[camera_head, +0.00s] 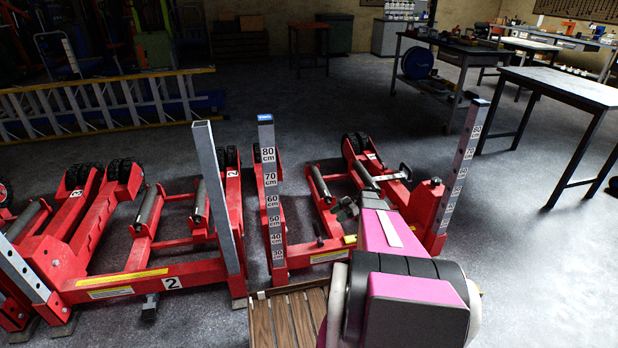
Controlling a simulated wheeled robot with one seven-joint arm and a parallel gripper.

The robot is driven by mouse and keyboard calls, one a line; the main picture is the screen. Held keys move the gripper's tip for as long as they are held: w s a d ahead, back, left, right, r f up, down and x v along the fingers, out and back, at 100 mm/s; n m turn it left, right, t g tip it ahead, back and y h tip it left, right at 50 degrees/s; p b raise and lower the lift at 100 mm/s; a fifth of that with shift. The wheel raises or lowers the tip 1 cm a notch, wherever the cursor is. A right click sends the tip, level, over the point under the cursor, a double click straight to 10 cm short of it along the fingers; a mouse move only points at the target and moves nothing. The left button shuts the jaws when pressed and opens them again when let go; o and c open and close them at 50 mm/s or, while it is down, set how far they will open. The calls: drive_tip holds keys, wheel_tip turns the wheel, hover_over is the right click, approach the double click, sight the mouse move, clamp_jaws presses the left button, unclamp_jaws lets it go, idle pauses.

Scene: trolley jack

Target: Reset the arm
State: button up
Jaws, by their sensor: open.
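My pink and grey arm reaches up from the bottom centre, over the front of a red trolley jack (440,205). My gripper (344,209) shows as a small dark shape at the left of the arm's far end, above the jack's frame. It is open and I see nothing held in it. The arm hides part of the jack's front, and I cannot tell whether the gripper touches the jack.
More red jacks with upright posts stand at left, one marked 2 (172,283). A wooden slatted platform (283,322) lies at the bottom, left of my arm. A ladder (110,100) lies behind. Dark tables (570,85) stand at right. The floor at lower right is clear.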

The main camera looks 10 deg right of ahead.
drive_tip(key=s+a+r+m+t+h, duration=0.1)
drive_tip(key=s+a+r+m+h, duration=0.6)
drive_tip(key=s+a+r+m, duration=0.2)
drive_tip(key=s+a+r+m+t+h, duration=0.2)
drive_tip(key=s+a+r+m+h, duration=0.4)
drive_tip(key=s+a+r+m, duration=0.4)
drive_tip(key=s+r+m, duration=0.1)
drive_tip(key=s, duration=0.3)
drive_tip(key=shift+s+h, duration=0.2)
drive_tip(key=shift+h, duration=0.2)
idle(0.9)
